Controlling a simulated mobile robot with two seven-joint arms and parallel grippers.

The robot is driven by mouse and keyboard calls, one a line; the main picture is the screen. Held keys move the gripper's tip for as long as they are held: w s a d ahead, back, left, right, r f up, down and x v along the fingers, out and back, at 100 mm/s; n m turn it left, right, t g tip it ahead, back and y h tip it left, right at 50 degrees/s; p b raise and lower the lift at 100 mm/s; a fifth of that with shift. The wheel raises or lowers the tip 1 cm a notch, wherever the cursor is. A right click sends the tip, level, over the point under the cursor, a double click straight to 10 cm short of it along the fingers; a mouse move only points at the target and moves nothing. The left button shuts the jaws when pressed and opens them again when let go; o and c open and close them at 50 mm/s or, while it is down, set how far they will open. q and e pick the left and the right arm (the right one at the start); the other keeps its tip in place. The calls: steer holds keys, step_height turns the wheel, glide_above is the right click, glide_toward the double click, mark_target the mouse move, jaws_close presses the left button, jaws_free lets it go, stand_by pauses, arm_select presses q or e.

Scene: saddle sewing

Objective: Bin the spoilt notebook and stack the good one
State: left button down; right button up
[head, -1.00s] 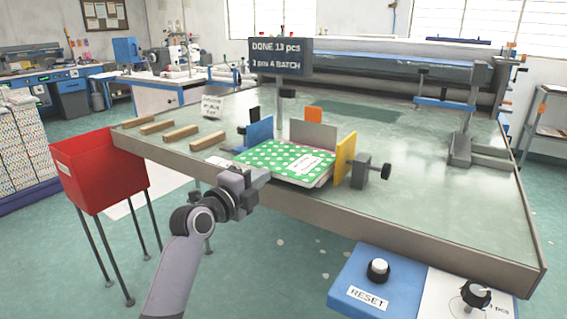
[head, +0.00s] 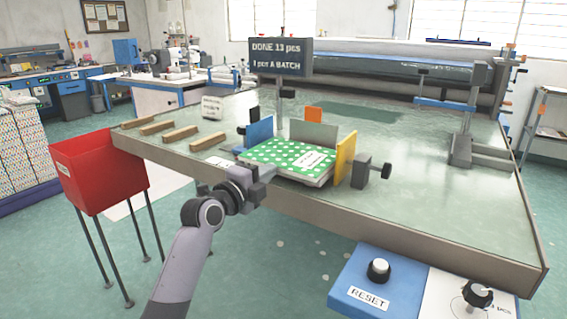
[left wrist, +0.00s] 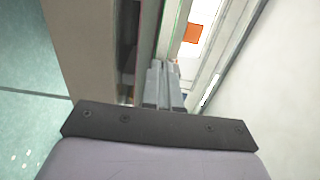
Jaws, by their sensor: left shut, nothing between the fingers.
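A green notebook with white dots and a white label (head: 285,153) lies flat on the table between upright guide plates, with pale page edges at its front. I cannot tell whether it is one notebook or several stacked. My left gripper (head: 268,176) is shut and empty at the notebook's front left edge; I cannot tell if it touches. In the left wrist view, the closed fingers (left wrist: 165,88) point at long pale edges and an orange patch. A red bin (head: 105,180) on thin legs stands left of the table; its inside is hidden. My right gripper is not in view.
Blue (head: 259,131), grey (head: 314,134) and yellow (head: 345,158) plates surround the notebook. Several wooden bars (head: 181,132) lie at the left. A sign (head: 279,57) reads "DONE 13 pcs". A blue RESET box (head: 370,283) is at front.

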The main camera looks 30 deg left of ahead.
arm_select(q)
steer(key=shift+w, duration=1.05)
steer(key=shift+s, duration=0.1)
steer(key=s, duration=0.3)
steer(key=s+p, duration=0.1)
steer(key=s, duration=0.2)
steer(key=shift+a, duration=0.2)
steer(key=shift+w, duration=0.1)
steer(key=s+d+f+n+g+p, duration=0.1)
steer(key=s+d+f+n, duration=0.2)
steer(key=f, duration=0.4)
steer(key=s+d+f+n+g+p, duration=0.1)
steer(key=s+d+f+n+g, duration=0.1)
steer(key=s+f+n, duration=0.3)
steer(key=s+d+f+g+p, duration=0.1)
steer(key=s+d+f, duration=0.15)
steer(key=f, duration=0.55)
steer(key=s+d+f+n+g, duration=0.1)
steer(key=s+d+f+n, duration=0.2)
steer(key=s, duration=0.5)
steer(key=s+d+f+n+g+p, duration=0.1)
steer(key=s+d+f+n+g, duration=0.1)
steer(key=s+f+n, duration=0.3)
steer(key=s+d+f, duration=0.1)
steer(key=s, duration=0.2)
steer(key=shift+s+d+f+g+h, duration=0.15)
steer(key=shift+s+d+g+h, duration=0.15)
steer(key=shift+s+d, duration=0.1)
